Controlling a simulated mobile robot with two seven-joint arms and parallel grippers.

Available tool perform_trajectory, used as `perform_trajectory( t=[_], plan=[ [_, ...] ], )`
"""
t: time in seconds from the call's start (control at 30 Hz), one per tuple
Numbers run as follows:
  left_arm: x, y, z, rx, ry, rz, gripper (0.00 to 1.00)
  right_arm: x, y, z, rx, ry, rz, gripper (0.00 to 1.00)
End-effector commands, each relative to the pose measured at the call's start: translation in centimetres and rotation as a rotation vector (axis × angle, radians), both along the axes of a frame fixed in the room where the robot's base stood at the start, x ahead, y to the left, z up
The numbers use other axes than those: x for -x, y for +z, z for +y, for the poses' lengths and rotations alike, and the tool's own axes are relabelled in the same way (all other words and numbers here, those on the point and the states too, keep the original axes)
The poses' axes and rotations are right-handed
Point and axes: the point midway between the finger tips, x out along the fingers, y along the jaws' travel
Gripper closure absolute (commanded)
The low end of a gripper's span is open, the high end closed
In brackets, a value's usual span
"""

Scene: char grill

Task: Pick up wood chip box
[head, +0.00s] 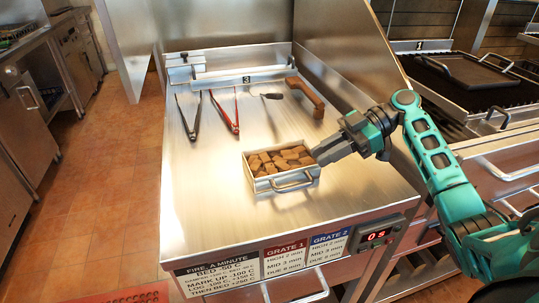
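The wood chip box (285,186) is a small metal tray with a wire handle on its front side, filled with brown wood chunks. It stands on the steel counter near the front middle. My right gripper (322,154) reaches in from the right, with its fingertips at the box's right rim near the back corner. The fingers overlap in this view, so I cannot tell whether they are open or closed on the rim. My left gripper is not in view.
Black tongs (190,118), red-handled tongs (233,116), a small dark-headed tool (271,96) and a brown-handled tool (306,97) lie behind the box. A grill (468,77) stands at right. The counter left of the box is clear.

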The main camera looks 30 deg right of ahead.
Motion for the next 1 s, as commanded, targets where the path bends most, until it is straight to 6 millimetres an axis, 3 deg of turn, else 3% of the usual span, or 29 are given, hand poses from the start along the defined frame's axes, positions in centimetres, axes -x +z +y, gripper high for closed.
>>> perform_trajectory(
  t=[0.37, 0.7, 0.9, 1.0],
  plan=[
    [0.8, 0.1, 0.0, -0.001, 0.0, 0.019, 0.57, -0.7, -1.3, 2.7, -0.001, 0.001, 0.001, 0.8],
    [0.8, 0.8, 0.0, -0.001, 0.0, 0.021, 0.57, -1.9, -3.2, 6.5, -0.002, 0.001, 0.002, 0.8],
    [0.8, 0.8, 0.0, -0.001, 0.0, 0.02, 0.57, -1.9, -3.3, 6.6, -0.001, 0.0, 0.002, 0.8],
    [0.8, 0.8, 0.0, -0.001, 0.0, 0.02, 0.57, -1.9, -3.3, 6.6, -0.001, 0.0, 0.002, 0.89]
  ],
)
